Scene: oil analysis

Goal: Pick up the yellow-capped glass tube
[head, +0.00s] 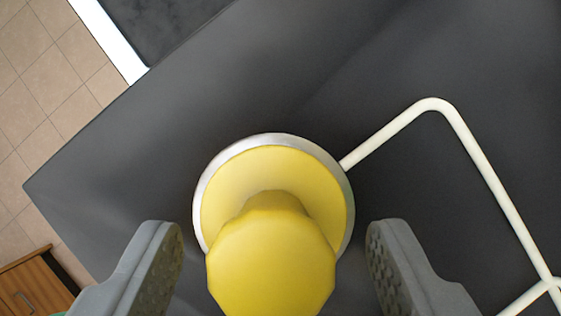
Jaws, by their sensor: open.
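The yellow cap (270,262) is seen from above, close to the camera, with a wider yellow disc (225,200) below it. A pale grey-white rim (275,138) runs around the disc. The glass of the tube is hidden under the cap. My gripper (273,245) is open, with one grey finger on each side of the cap. There is a gap between each finger and the cap, and neither finger touches it.
A dark tabletop (420,50) lies below, mostly bare. A white wire frame (490,185) extends from beside the disc to the right. The table's corner is at left, above a tiled floor (45,85). A wooden cabinet (35,285) shows at bottom left.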

